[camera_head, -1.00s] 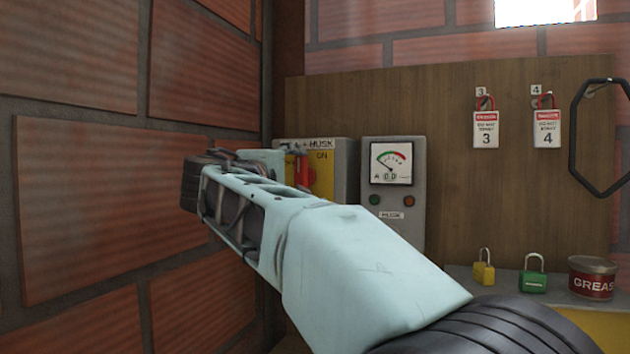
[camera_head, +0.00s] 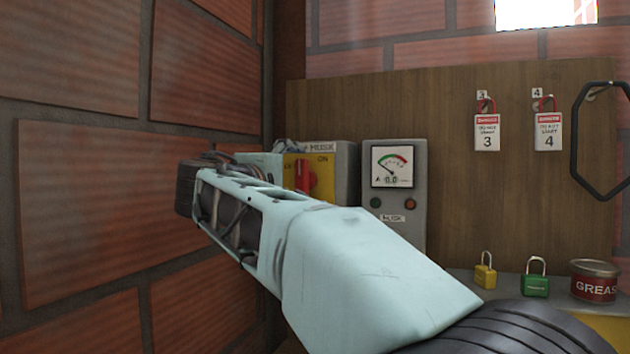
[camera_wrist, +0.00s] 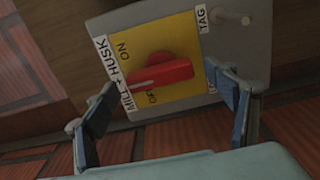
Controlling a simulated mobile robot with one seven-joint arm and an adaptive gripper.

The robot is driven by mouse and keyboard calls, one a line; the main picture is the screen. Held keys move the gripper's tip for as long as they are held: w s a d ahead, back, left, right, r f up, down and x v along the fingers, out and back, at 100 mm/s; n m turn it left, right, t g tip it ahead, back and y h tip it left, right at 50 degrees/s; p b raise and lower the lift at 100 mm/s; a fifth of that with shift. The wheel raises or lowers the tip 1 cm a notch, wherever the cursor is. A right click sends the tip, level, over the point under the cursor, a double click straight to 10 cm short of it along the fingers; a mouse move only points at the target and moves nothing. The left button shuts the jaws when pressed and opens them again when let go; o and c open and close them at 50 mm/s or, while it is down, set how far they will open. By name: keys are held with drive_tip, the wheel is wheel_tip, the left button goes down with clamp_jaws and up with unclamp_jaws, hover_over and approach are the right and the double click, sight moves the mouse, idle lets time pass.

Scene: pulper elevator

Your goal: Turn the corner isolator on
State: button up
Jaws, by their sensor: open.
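The isolator is a grey box with a yellow face (camera_head: 323,190) in the corner, lettered HUSK, with ON at its right. Its red handle (camera_head: 303,176) stands roughly upright there. In the wrist view the yellow face (camera_wrist: 183,35) carries ON, OFF and MILL + HUSK. The red handle (camera_wrist: 165,74) has a white mark at its left end, between the two words and closer to OFF. My gripper (camera_wrist: 160,84) is open, its fingers on either side of the handle with gaps visible. In the head view my arm hides most of the gripper.
A brick wall (camera_head: 80,200) stands close on the left of my arm. A grey meter box (camera_head: 392,165) is right of the isolator. A yellow padlock (camera_head: 485,274), a green padlock (camera_head: 535,282) and a grease tin (camera_head: 594,281) stand on the right ledge. Danger tags hang above.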

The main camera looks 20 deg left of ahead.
drive_tip(key=s, duration=1.1)
drive_tip(key=shift+a, duration=0.4)
